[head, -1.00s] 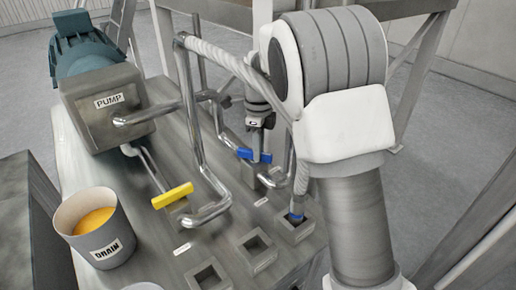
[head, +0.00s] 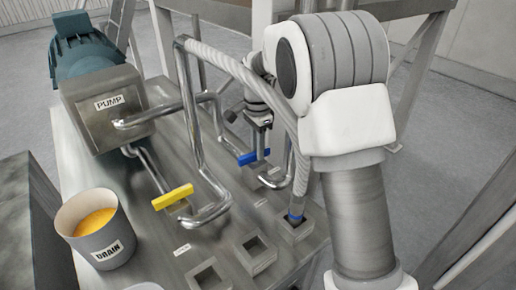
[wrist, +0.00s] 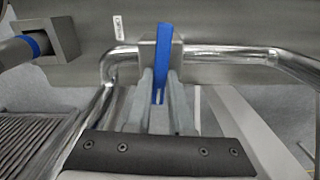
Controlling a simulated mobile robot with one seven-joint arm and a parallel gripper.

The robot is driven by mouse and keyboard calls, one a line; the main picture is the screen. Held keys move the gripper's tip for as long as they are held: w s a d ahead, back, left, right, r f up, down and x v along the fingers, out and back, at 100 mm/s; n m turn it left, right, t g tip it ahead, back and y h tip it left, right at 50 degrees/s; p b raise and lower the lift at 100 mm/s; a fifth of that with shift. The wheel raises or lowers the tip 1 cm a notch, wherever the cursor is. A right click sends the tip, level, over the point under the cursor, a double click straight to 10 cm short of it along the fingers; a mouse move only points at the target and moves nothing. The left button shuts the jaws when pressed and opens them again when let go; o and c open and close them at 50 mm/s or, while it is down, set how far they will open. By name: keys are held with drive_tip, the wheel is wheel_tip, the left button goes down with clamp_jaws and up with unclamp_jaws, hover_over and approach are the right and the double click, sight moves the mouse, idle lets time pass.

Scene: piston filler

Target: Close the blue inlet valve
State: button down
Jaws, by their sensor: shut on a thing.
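The blue inlet valve handle (head: 253,158) sits on the pipework at the right side of the steel bench. In the wrist view the blue handle (wrist: 164,45) stands upright in the picture, crossing the line of the steel pipe at the grey valve block (wrist: 148,52). My gripper (head: 262,140) reaches down to it from behind. In the wrist view my gripper's two fingers (wrist: 161,92) lie on either side of the handle's near part, shut on it. Part of the handle and valve block is hidden by the fingers.
A yellow valve handle (head: 173,197) is to the left on the same pipework. A hose with a blue collar (head: 296,217) stands in a square socket close to the right. The drain bucket (head: 97,240) holds orange liquid. Bent steel pipes (head: 190,110) pass close by my gripper.

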drive_tip(key=shift+n, duration=0.5)
drive_tip(key=c, duration=0.8)
unclamp_jaws()
drive_tip(key=shift+r, duration=0.15)
wheel_tip(320, 180, up, 17)
